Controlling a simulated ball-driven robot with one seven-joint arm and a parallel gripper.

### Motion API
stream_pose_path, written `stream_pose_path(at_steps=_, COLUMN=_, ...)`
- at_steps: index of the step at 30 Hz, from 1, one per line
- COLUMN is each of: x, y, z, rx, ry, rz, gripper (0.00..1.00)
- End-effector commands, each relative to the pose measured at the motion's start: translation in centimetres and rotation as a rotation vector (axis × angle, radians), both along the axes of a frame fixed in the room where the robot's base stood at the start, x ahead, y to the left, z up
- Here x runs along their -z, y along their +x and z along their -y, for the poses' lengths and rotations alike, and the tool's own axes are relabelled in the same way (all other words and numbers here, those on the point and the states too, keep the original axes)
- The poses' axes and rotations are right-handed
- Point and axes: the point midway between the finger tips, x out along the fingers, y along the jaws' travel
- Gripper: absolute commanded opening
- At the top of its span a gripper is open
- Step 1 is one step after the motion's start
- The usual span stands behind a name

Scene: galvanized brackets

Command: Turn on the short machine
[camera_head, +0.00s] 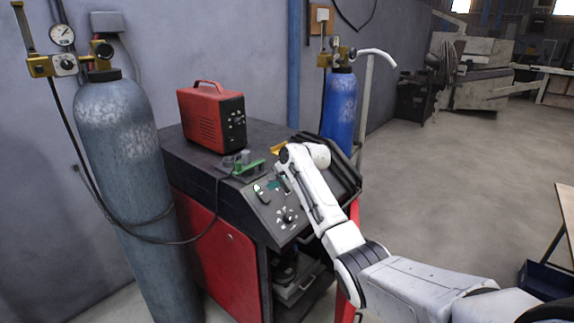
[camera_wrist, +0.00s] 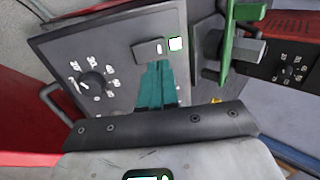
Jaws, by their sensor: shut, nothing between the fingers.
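The machine with a sloped grey control panel (camera_head: 270,222) is a low black and red cabinet. The panel fills much of the wrist view (camera_wrist: 115,45). In the head view the switch (camera_head: 262,193) and dial (camera_head: 287,216) also show. My gripper (camera_wrist: 156,64) is shut and empty, its teal fingertips just below the switch. I cannot tell whether they touch the panel.
A red and black box unit (camera_head: 205,115) stands on the cabinet top. Green clamp-like parts (camera_head: 245,165) lie near the panel. A grey gas cylinder (camera_head: 125,170) stands left, a blue one (camera_head: 340,105) behind right. Open floor (camera_head: 450,170) lies to the right.

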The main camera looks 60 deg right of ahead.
Motion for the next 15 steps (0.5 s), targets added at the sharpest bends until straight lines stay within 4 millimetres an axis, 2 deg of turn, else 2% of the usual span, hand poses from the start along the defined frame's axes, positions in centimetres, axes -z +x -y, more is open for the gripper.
stream_pose_path(at_steps=9, x=-5.0, y=-3.1, z=-0.7, rx=0.001, ry=-0.004, rz=0.005, gripper=0.0)
stream_pose_path(at_steps=15, x=-7.0, y=-4.2, z=-0.9, rx=0.001, ry=-0.002, rz=0.004, gripper=0.0)
